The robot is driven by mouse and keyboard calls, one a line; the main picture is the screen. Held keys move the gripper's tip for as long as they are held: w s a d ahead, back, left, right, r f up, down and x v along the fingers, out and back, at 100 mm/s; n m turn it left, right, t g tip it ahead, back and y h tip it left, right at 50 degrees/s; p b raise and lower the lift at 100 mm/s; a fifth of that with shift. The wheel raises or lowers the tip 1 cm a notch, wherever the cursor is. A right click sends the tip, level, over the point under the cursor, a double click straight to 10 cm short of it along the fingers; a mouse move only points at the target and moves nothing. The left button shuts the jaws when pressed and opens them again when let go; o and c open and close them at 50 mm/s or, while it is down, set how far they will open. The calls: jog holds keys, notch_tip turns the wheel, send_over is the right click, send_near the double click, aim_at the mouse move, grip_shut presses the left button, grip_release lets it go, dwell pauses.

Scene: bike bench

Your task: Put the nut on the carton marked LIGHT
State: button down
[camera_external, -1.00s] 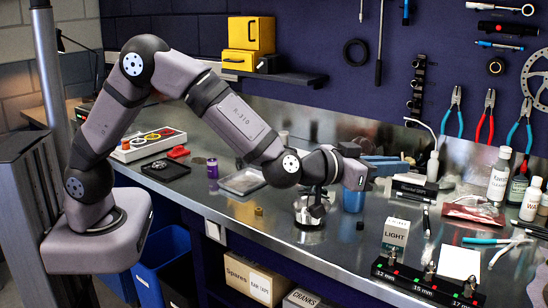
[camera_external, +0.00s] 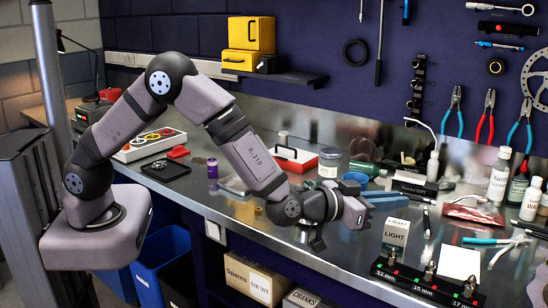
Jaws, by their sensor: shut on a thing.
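My gripper (camera_external: 316,245) points down over the front part of the metal bench, left of the carton marked LIGHT (camera_external: 395,237). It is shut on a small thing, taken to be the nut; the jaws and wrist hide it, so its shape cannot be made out. The LIGHT carton is a small pale box with a grey-green face, standing upright near the bench's front. Gripper and carton are apart.
A small brass-coloured piece (camera_external: 258,211) lies on the bench to the left. A black socket rack (camera_external: 425,283) stands in front of the carton. A red-and-white case (camera_external: 293,158), jars and bottles stand behind. Pliers (camera_external: 486,241) lie to the right.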

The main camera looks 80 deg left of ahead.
jog(key=shift+f+p, duration=0.45)
jog(key=shift+f, duration=1.6)
jog(key=shift+f, duration=0.15)
jog(key=shift+f, duration=0.1)
jog(key=c, duration=1.8)
grip_release()
jog(key=shift+o, duration=0.2)
jog(key=shift+r, duration=0.25)
jog(key=shift+s+d, duration=0.2)
jog(key=shift+s, duration=0.35)
jog(key=b+v, duration=0.3)
jog(key=v, duration=0.8)
jog(key=shift+b, duration=0.35)
